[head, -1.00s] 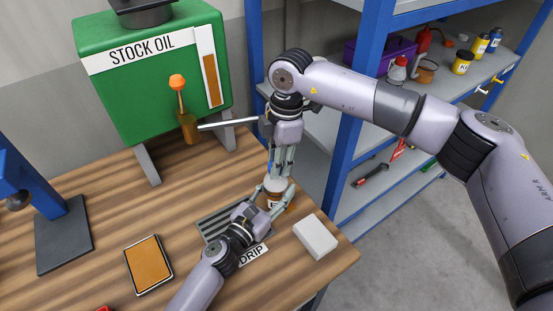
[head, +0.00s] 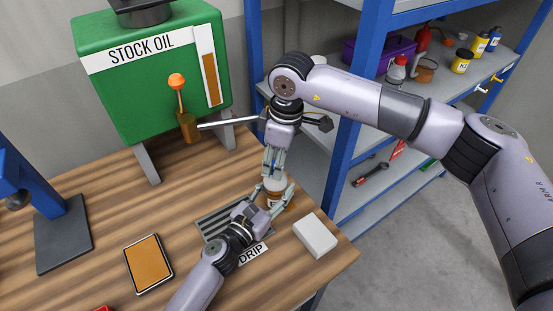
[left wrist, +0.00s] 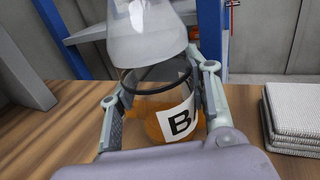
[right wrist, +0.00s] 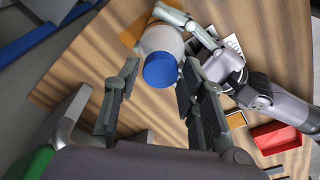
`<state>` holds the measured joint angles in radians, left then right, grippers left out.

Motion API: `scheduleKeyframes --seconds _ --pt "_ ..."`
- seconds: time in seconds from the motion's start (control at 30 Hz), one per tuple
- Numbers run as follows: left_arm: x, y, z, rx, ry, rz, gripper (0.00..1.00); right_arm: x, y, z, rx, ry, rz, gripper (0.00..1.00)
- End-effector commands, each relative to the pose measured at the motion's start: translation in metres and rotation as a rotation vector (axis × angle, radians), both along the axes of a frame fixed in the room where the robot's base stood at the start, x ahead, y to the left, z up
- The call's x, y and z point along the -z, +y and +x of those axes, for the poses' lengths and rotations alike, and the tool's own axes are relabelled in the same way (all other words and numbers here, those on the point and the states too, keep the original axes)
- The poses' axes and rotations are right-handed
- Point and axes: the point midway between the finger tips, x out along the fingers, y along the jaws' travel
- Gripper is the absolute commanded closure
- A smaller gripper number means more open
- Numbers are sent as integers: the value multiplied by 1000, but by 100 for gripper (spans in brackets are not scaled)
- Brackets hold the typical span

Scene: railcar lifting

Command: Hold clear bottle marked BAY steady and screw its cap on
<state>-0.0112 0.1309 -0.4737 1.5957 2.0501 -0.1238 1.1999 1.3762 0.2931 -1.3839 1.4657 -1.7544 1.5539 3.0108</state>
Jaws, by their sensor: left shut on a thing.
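The bottle (left wrist: 178,128) holds amber liquid and has a white label with a "B" showing, the rest hidden. It stands upright in the left wrist view, with a pale translucent upper part above a dark ring. My left gripper (left wrist: 160,92) is shut on it, fingers on both sides. In the head view the bottle is mostly hidden by my left gripper (head: 274,194). The blue cap (right wrist: 161,70) sits on top of the pale bottle top in the right wrist view; how tight, I cannot tell. My right gripper (right wrist: 158,98) is open above it, fingers apart on either side.
A slatted drip tray (head: 212,226) lies beside my left gripper. An orange pad (head: 148,264) lies front left. Blue-framed shelves stand at right.

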Motion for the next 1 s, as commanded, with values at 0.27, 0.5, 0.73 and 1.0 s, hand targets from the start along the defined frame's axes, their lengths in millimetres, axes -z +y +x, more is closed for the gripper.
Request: scheduleKeyframes --seconds 0.27,0.5,0.73,1.0 --pt "2 0 0 0 3 1 100 1 0 0 -1 1 -1 52" --pt "2 0 0 0 3 1 100 -10 1 0 -1 1 0 52" --pt "2 0 0 0 3 1 100 -39 0 0 -1 1 0 52" --pt "2 0 0 0 3 1 100 -44 0 0 -1 1 -2 52"
